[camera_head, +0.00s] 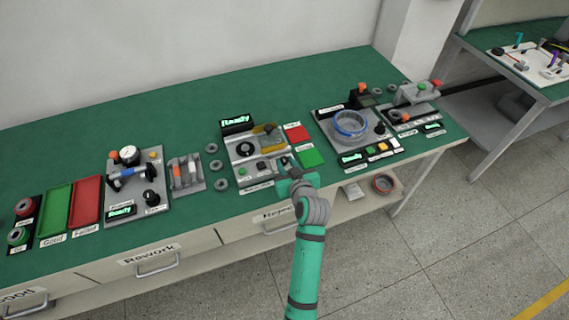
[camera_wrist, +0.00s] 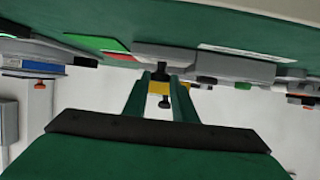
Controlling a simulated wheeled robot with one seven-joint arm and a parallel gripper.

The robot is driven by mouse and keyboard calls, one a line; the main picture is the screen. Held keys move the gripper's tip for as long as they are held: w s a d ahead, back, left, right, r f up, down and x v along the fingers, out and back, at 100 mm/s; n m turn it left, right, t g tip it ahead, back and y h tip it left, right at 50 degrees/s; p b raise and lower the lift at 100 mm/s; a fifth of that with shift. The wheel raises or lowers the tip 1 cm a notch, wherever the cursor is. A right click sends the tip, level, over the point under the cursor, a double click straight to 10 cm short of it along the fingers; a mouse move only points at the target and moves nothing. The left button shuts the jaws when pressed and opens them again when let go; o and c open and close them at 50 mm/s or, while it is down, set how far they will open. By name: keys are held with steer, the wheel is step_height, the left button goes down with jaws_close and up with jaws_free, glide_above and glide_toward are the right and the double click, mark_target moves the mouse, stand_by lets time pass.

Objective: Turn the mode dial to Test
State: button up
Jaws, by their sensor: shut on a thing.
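My gripper (camera_head: 285,168) is at the front right of the middle station (camera_head: 258,150). It is shut on a small dark knob at that corner, which I take to be the mode dial (camera_head: 284,160). The gripper hides most of the knob and any label, so I cannot read its setting. In the wrist view, the gripper's fingers (camera_wrist: 162,80) close around the knob's place, and a yellow part shows behind them. The station's display (camera_head: 236,121) reads "Ready" in green.
A black round dial (camera_head: 245,149), a yellow clamp (camera_head: 267,140) and a green button (camera_head: 243,172) are on the same station. Red (camera_head: 297,133) and green (camera_head: 312,158) trays lie just right. A station with a blue ring (camera_head: 350,125) stands further right. Grey rings (camera_head: 217,166) lie left.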

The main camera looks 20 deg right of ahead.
steer(key=n+y, duration=0.1)
steer(key=d+n+y, duration=0.1)
steer(key=shift+y, duration=0.3)
steer(key=n+y, duration=0.2)
steer(key=n+g+y, duration=0.1)
steer(key=y, duration=0.1)
steer(key=shift+w+d+r+n, duration=0.1)
steer(key=shift+w+d+n, duration=0.05)
steer(key=shift+d+n, duration=0.25)
steer(key=shift+w+d+n+g+y, duration=0.1)
steer(key=shift+n+g+y, duration=0.7)
steer(key=shift+n+y, duration=0.15)
steer(key=shift+w+d+n+g+y, duration=0.1)
steer(key=shift+n+g+y, duration=0.75)
steer(key=shift+n, duration=0.1)
steer(key=shift+a+f, duration=0.1)
steer(key=shift+f, duration=0.1)
steer(key=o, duration=1)
